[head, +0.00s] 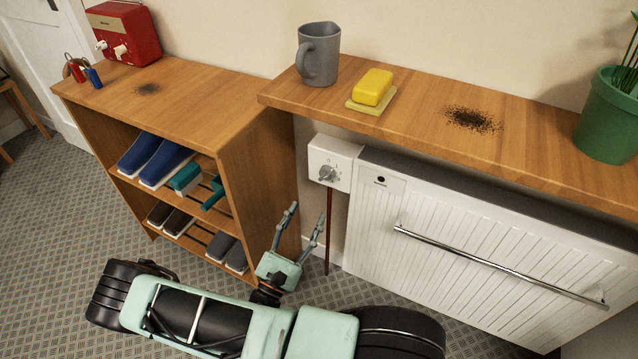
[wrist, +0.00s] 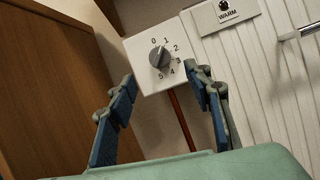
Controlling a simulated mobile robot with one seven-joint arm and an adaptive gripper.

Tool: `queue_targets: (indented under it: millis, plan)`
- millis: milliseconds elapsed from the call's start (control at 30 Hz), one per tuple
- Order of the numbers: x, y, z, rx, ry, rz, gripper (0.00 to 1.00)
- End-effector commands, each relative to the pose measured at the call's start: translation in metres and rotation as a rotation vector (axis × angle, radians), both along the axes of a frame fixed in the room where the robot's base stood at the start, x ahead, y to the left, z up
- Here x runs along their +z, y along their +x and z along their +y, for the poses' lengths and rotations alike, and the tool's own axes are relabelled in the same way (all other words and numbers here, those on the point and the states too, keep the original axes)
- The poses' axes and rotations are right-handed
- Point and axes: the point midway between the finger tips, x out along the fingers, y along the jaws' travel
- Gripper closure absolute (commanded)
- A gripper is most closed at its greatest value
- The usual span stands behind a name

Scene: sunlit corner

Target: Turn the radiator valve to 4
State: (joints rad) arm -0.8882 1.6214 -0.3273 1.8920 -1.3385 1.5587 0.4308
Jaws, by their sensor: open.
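The radiator valve is a white square box (head: 333,163) with a grey knob (head: 328,174), left of the radiator under the wooden shelf. In the wrist view, the knob (wrist: 159,57) sits inside a dial marked 0 to 5. Its ridge slants toward upper right, seemingly near 1, but the exact setting is hard to tell. My gripper (head: 307,211) is open and empty, below and in front of the valve, fingers pointing up toward it. In the wrist view the gripper's fingertips (wrist: 159,71) frame the valve box left and right, apart from the knob.
The white radiator (head: 480,240) has a metal rail (head: 490,262). A wooden shoe rack (head: 262,185) stands close left of my gripper. The shelf (head: 420,110) overhangs the valve, carrying a grey mug (head: 318,55), a yellow sponge (head: 373,87) and a green pot (head: 605,120). A brown pipe (head: 328,235) drops below the valve.

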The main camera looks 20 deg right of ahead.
Motion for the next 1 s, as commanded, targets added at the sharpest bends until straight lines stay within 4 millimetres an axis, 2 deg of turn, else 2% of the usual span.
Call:
queue_targets:
  millis: [167,500,700,1000]
  plan:
    - [-0.003,0.005,-0.007,0.020,-0.015,0.018,0.54]
    - [0.020,0.041,-0.051,0.016,-0.013,0.016,0.54]
    - [0.030,0.057,-0.070,0.018,-0.013,0.017,0.54]
    - [0.035,0.064,-0.077,0.019,-0.013,0.018,0.54]
